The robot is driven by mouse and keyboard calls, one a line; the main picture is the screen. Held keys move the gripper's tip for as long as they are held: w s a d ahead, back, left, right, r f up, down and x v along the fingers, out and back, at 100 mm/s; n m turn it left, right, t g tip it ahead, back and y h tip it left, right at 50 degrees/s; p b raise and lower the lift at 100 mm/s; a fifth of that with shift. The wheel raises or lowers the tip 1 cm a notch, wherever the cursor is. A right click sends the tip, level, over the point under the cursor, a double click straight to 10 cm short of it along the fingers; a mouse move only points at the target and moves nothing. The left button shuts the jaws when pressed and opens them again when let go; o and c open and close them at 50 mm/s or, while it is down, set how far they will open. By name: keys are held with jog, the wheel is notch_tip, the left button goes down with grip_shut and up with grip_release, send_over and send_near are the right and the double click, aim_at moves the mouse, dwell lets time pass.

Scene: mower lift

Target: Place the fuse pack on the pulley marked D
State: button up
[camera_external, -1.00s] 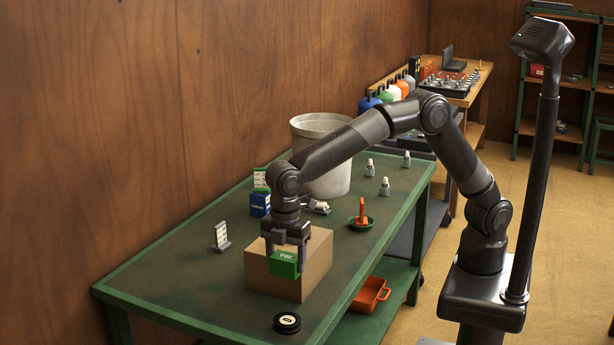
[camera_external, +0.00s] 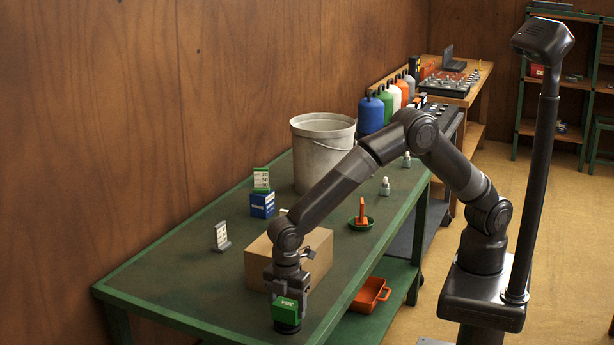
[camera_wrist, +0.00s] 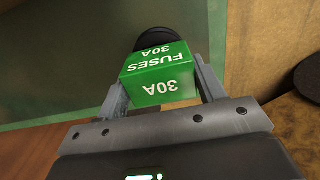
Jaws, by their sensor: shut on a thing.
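My gripper (camera_external: 287,296) is shut on the green fuse pack (camera_external: 286,310), at the near end of the green table. In the wrist view the fuse pack (camera_wrist: 158,72) sits between the two fingers and shows "FUSES" and "30A". The black pulley (camera_external: 288,327) is directly below the pack and mostly hidden by it. In the wrist view the dark pulley (camera_wrist: 155,40) shows behind the pack. Its letter is hidden now. I cannot tell whether the pack touches the pulley.
A cardboard box (camera_external: 318,262) stands just behind my gripper. The table's left front (camera_external: 190,285) is clear.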

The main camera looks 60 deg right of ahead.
aim_at(287, 303)
jog(key=o, duration=1)
notch_tip(287, 303, up, 12)
dwell(0.3)
jog(key=shift+d+r, duration=0.1)
jog(key=shift+r, duration=0.05)
